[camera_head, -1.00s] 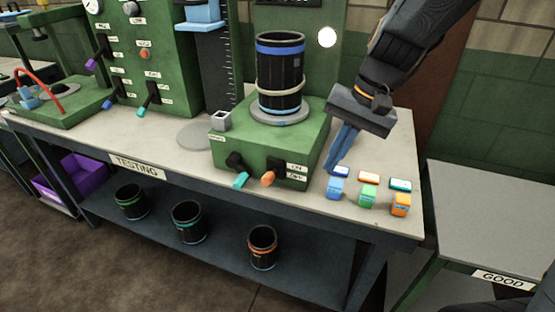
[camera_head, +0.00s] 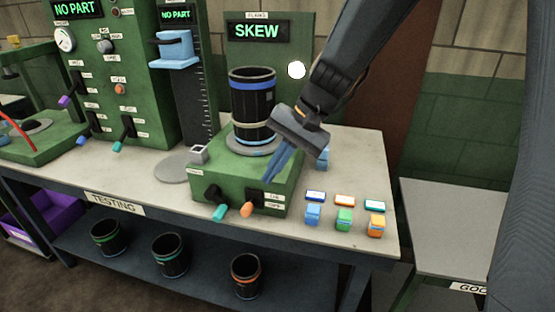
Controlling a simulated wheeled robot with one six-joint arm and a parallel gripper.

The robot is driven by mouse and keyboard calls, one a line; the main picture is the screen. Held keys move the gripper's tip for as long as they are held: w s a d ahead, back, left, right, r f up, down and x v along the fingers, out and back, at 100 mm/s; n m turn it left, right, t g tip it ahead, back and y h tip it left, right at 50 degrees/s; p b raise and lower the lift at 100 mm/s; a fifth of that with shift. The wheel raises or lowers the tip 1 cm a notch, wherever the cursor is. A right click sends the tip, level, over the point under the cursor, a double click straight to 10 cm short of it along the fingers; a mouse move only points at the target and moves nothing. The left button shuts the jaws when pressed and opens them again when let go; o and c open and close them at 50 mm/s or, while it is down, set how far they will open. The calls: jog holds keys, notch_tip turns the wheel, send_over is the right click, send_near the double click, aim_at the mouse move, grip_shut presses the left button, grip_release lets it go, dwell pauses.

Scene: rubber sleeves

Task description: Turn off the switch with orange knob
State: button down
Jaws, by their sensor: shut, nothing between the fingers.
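The switch with the orange knob (camera_head: 247,209) is on the front face of a green box (camera_head: 233,175), its lever slanting down and to the left. To its left is a similar switch with a teal knob (camera_head: 219,214). Small white labels (camera_head: 275,199) sit right of the orange-knob switch. My gripper (camera_head: 267,181) has blue fingers, shut and empty, pointing down and left. Its tips appear just above and right of the orange-knob switch; I cannot tell whether they touch the box. A dark cylinder (camera_head: 252,108) with a blue band stands on the box.
A display (camera_head: 257,31) behind reads SKEW. Several coloured blocks, including an orange one (camera_head: 377,226), stand right of the box. A light blue object (camera_head: 322,159) is partly behind my gripper. Bins (camera_head: 170,256) sit on the lower shelf. Space before the switches is clear.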

aim_at(249, 206)
jog(key=p+x, duration=0.1)
jog(key=x, duration=0.7)
jog(key=shift+a+f+p, duration=0.1)
jog(key=shift+f+p, duration=0.15)
jog(key=shift+p, duration=0.15)
